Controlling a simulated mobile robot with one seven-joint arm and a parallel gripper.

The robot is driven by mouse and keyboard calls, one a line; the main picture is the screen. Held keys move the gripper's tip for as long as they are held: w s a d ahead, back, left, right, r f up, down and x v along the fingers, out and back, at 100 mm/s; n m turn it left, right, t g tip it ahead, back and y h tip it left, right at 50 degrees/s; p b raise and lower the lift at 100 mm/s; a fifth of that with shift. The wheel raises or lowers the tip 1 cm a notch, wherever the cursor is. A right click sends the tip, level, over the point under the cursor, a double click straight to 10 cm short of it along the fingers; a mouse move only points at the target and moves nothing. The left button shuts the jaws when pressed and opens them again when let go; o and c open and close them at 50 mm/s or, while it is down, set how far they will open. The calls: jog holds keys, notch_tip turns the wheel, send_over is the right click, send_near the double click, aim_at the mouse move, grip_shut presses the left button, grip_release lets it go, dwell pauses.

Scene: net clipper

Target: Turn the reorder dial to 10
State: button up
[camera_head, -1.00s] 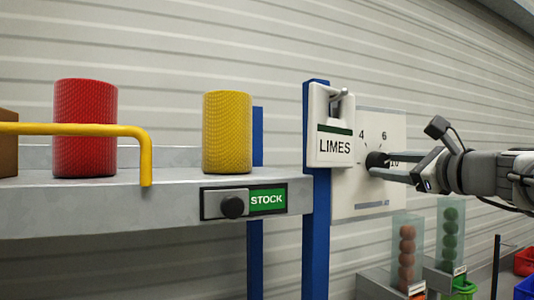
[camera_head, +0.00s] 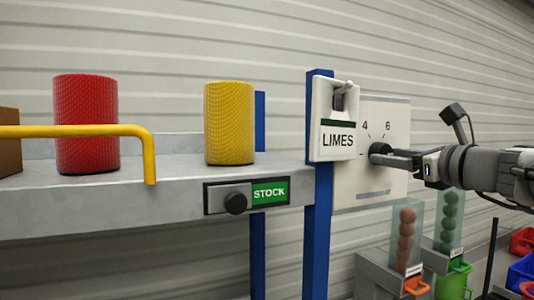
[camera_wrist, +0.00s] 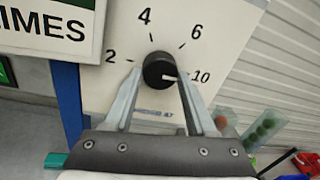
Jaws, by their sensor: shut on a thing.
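The reorder dial is a round black knob (camera_head: 379,149) on a white panel (camera_head: 397,110) fixed beside a blue post. In the wrist view the knob (camera_wrist: 158,68) has a white pointer mark aimed right, at or very near the 10. The numbers 2, 4, 6 and 10 show around it. My gripper (camera_head: 390,156) reaches in from the right and is shut on the knob. In the wrist view my gripper's fingers (camera_wrist: 160,78) stand on the knob's left and right sides. Small lettering below the knob is partly hidden and hard to read.
A LIMES sign (camera_head: 338,140) hangs just left of the panel. A grey shelf (camera_head: 120,205) holds a red roll (camera_head: 86,125) and a yellow roll (camera_head: 229,125). A STOCK knob (camera_head: 235,203) is on its front edge. Clear tubes of balls (camera_head: 405,240) stand below my gripper.

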jog(key=shift+f, duration=0.1)
jog(key=o, duration=1.4)
jog(key=shift+c, duration=0.2)
jog(key=shift+s, duration=0.2)
